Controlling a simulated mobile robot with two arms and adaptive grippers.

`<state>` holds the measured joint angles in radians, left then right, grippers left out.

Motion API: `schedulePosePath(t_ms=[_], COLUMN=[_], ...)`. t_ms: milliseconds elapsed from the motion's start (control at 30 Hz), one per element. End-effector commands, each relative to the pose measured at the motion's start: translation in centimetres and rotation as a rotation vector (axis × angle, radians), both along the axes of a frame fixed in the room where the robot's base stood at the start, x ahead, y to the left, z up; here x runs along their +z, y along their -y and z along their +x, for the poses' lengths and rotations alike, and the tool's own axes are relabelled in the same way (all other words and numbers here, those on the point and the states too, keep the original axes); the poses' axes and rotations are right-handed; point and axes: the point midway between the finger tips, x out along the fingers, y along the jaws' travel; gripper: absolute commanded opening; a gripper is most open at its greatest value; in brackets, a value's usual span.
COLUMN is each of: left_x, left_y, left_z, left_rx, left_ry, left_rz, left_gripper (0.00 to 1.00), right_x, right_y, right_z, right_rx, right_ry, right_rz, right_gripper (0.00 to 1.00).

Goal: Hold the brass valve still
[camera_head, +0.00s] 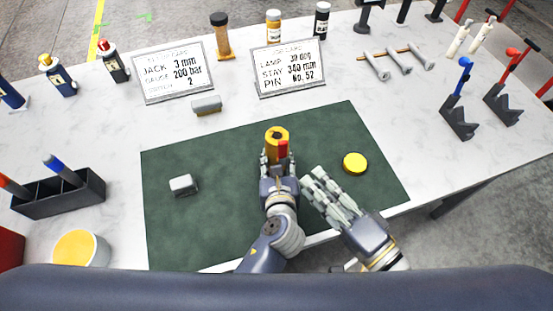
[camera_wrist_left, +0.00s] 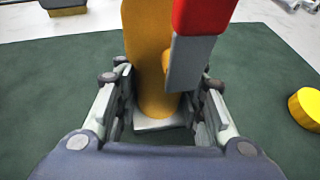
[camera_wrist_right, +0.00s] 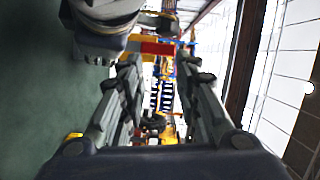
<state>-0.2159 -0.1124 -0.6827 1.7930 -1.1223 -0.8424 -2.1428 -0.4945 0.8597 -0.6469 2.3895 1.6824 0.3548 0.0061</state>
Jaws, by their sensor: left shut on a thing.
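The brass valve (camera_head: 277,133) stands near the middle of the dark green mat (camera_head: 220,220). It has a red and grey handle on its right side. My left gripper (camera_head: 277,160) is shut on its lower body. In the left wrist view the valve (camera_wrist_left: 148,60) rises upright between the two fingers, above a pale base plate (camera_wrist_left: 160,124). My right gripper (camera_head: 322,180) is just right of the left one, apart from the valve. Its fingers look spread with nothing between them in the right wrist view (camera_wrist_right: 155,75).
A yellow disc (camera_head: 355,162) lies on the mat at the right and a grey block (camera_head: 183,185) at the left. Another grey block (camera_head: 206,104) and two sign cards (camera_head: 173,75) (camera_head: 288,68) stand beyond the mat. A dark bin (camera_head: 60,200) stands at far left.

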Motion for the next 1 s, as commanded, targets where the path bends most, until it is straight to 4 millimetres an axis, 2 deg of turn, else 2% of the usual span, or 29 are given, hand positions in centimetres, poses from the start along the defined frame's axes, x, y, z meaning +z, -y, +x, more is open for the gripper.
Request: schedulePosePath(t_ms=[33,100,267,400,567,767,1000], left_x=[-0.1,-0.1,-0.2,-0.2,-0.2,-0.2,-0.3], left_y=[0.0,0.0,0.0,0.0,0.0,0.0,0.0], left_z=[0.0,-0.1,-0.1,-0.1,-0.1,-0.1,-0.1], left_rx=[0.000,0.000,0.000,0.000,0.000,0.000,0.000], left_ry=[-0.003,-0.003,-0.003,-0.004,-0.005,-0.005,-0.006], left_rz=[0.000,0.000,0.000,0.001,0.001,0.001,0.001], left_gripper=[0.00,0.00,0.00,0.00,0.00,0.00,0.00], right_x=[0.1,0.3,2.2,5.2,8.0,9.6,10.3], right_y=[-0.1,-0.3,-1.8,-4.3,-8.7,-15.9,-23.2], right_z=[0.1,0.4,2.7,5.4,7.1,6.2,3.3], right_rx=[0.001,0.004,0.027,0.074,0.199,0.475,0.838], right_ry=[0.003,0.016,0.098,0.213,0.330,0.447,0.591], right_rz=[0.001,0.003,0.014,0.030,0.023,-0.038,-0.181], right_gripper=[0.13,0.00,0.00,0.00,0.00,0.00,0.00])
